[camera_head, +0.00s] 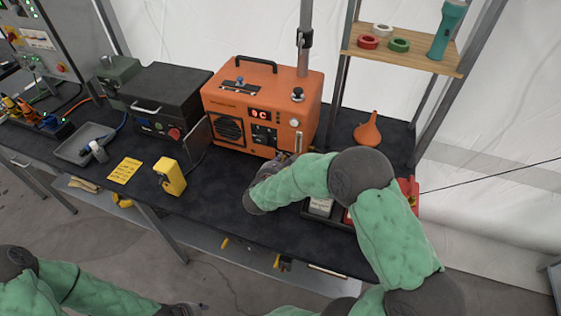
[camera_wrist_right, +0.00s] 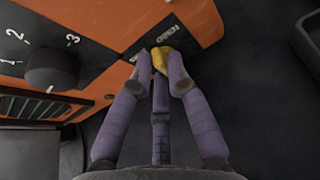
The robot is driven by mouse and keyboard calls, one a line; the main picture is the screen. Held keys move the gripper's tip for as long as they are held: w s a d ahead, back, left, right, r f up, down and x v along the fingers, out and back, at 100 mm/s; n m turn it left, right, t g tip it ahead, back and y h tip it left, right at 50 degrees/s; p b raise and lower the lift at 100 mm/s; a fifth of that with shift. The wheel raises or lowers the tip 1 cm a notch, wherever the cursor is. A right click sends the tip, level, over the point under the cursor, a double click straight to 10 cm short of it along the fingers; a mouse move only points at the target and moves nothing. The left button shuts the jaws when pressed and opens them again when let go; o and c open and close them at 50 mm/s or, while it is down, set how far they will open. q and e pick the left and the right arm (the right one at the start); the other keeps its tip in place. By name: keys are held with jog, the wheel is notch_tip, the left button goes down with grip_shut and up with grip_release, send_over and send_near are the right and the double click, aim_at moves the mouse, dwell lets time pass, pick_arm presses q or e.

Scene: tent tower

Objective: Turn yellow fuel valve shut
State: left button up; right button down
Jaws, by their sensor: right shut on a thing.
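The yellow fuel valve (camera_wrist_right: 163,60) shows in the right wrist view on the front of the orange heater (camera_wrist_right: 165,25), beside a small dark label. My right gripper (camera_wrist_right: 163,78) is shut on it, its fingers covering much of it. In the head view the orange heater (camera_head: 285,90) stands on the dark bench. My right gripper (camera_head: 285,170) reaches its lower front there, and the valve cannot be made out clearly. My left arm is at the lower left edge; its fingers cannot be made out.
A black knob (camera_wrist_right: 52,68) is left of the valve in the wrist view. On the bench (camera_head: 225,190) are a yellow block-shaped device (camera_head: 170,177), a yellow note (camera_head: 124,170), a black case (camera_head: 160,100) and an orange funnel (camera_head: 368,131). A wooden shelf (camera_head: 400,52) stands right of the heater.

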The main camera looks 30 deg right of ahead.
jog(key=n+p, duration=0.1)
jog(key=n+g+h+p, duration=0.1)
jog(key=n+g, duration=0.1)
jog(key=shift+w+a+f+n+h+p, duration=0.1)
jog(key=shift+w+a+n+h+p, duration=0.2)
jog(key=shift+p, duration=0.1)
jog(key=n+h+p, duration=0.1)
jog(key=n+g+h, duration=0.1)
jog(key=n, duration=0.1)
jog(key=shift+w+a+f+n+p, duration=0.15)
jog(key=shift+f+n+p, duration=0.15)
jog(key=shift+p, duration=0.1)
dwell(0.4)
jog(key=c, duration=1.2)
grip_release()
jog(key=v, duration=1.2)
jog(key=shift+w+a+f, duration=0.1)
jog(key=shift+w, duration=0.05)
